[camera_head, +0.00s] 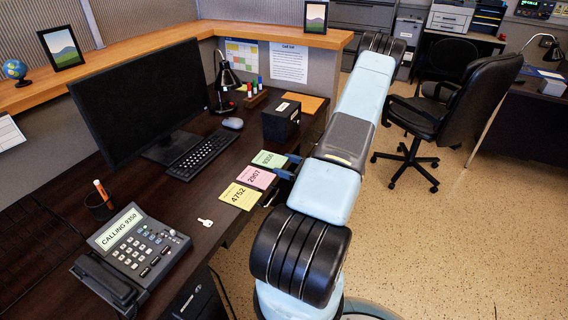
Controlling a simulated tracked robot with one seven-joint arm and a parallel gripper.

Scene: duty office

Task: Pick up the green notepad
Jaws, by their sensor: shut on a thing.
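The green notepad (267,159) lies at the far end of a row of three pads near the desk's right edge. It bears a printed number that seems to read 9350. My gripper (283,164) reaches in from the right with its two blue fingers at the right end of the green notepad, one on either side, and is shut on it. I cannot tell whether the pad is clear of the desk. The pink notepad (254,178), marked 2907, lies close beside the near finger. The yellow notepad (239,196), marked 4752, is nearest.
A black box (281,119) stands just behind the green notepad. A keyboard (198,153), mouse (232,123) and monitor (140,95) are to the left. A desk phone (138,242) showing "CALLING 9350" and a small white key-like item (205,222) are nearer.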

